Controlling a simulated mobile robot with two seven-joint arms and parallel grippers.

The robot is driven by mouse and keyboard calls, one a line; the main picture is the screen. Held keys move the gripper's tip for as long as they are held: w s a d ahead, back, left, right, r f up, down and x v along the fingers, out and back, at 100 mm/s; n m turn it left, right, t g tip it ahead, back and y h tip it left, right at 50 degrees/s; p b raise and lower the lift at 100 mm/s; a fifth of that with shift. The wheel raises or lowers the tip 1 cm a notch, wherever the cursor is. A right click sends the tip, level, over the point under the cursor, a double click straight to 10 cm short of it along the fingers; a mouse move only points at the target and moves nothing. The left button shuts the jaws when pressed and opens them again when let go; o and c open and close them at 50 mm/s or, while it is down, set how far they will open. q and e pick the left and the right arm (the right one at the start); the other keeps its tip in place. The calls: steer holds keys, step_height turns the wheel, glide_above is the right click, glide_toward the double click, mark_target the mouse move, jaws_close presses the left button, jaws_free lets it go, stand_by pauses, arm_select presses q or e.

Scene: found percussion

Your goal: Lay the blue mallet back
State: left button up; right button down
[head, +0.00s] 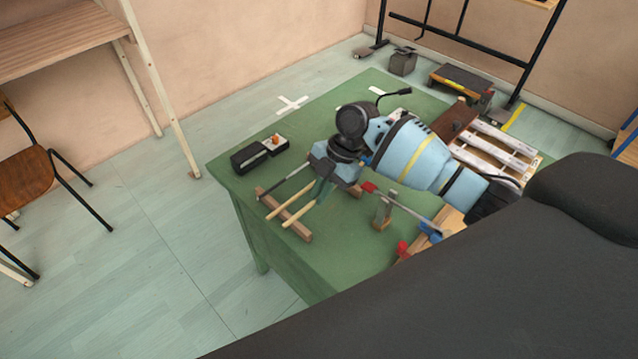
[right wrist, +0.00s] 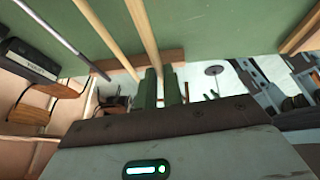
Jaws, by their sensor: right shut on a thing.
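My right gripper (head: 321,192) comes down over the green table and is shut on a pale wooden mallet handle (head: 298,214). In the right wrist view, this handle (right wrist: 143,35) runs in between the green fingers (right wrist: 160,88). The head of this mallet is hidden, so its colour cannot be told. Another wooden handle (head: 283,205) lies beside it, along with a grey rod (head: 287,183). The handles cross a brown wooden bar (head: 300,230); I cannot tell whether the held one touches it. My left gripper is out of view.
The green table (head: 235,175) also holds a black case (head: 249,157) with a small box (head: 275,145). Right of the gripper are a small stand (head: 382,212), red pieces (head: 403,248), a blue piece (head: 431,234) and white slats (head: 497,137).

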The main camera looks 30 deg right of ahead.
step_height(320, 180, down, 3)
steer(key=shift+f+b, duration=0.1)
steer(key=shift+b, duration=0.35)
steer(key=shift+f, duration=0.2)
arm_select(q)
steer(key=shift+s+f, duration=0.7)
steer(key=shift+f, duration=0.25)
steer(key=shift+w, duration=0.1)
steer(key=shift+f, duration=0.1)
arm_select(e)
steer(key=shift+f, duration=0.3)
steer(key=c, duration=1.5)
jaws_free()
steer(key=shift+o, duration=0.2)
